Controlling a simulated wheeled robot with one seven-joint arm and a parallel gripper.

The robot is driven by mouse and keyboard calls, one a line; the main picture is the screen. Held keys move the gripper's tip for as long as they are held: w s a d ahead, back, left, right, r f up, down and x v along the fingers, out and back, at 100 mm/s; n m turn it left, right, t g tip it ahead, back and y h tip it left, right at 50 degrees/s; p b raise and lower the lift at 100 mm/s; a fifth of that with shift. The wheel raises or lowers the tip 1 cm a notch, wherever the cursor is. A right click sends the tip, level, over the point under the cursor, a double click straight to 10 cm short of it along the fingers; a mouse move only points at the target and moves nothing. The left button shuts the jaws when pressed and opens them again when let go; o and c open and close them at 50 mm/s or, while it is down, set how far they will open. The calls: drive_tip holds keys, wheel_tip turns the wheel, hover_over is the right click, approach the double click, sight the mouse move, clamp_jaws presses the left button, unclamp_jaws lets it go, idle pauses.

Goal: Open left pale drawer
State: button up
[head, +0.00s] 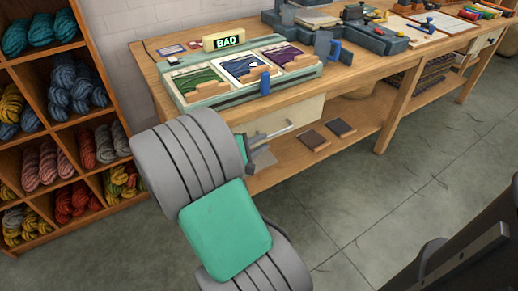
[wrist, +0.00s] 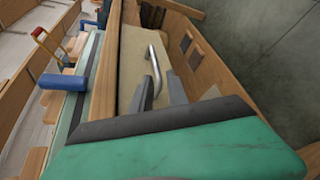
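The left pale drawer (head: 298,112) is under the workbench's top, and its front looks about level with the bench edge. Its cream front (wrist: 132,62) and curved metal handle (wrist: 153,62) show clearly in the wrist view. My gripper (wrist: 163,90) has two grey fingers standing apart, with the near end of the handle close to the gap between them. I cannot tell whether they touch the handle. In the head view my gripper (head: 252,152) is low in front of the drawer, partly hidden behind my arm.
Two dark tiles lie on the lower shelf (head: 352,117). A yarn rack (head: 95,125) stands left.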

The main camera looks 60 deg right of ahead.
sight(278, 133)
drive_tip(key=shift+n+h, duration=0.5)
drive_tip(key=x, duration=0.4)
drive_tip(key=b+x, duration=0.1)
drive_tip(key=x, duration=0.3)
drive_tip(key=shift+s+d+r+b, duration=0.1)
drive_tip(key=shift+s+d+b, duration=0.2)
drive_tip(key=shift+d, duration=0.1)
drive_tip(key=shift+c, duration=0.6)
clamp_jaws()
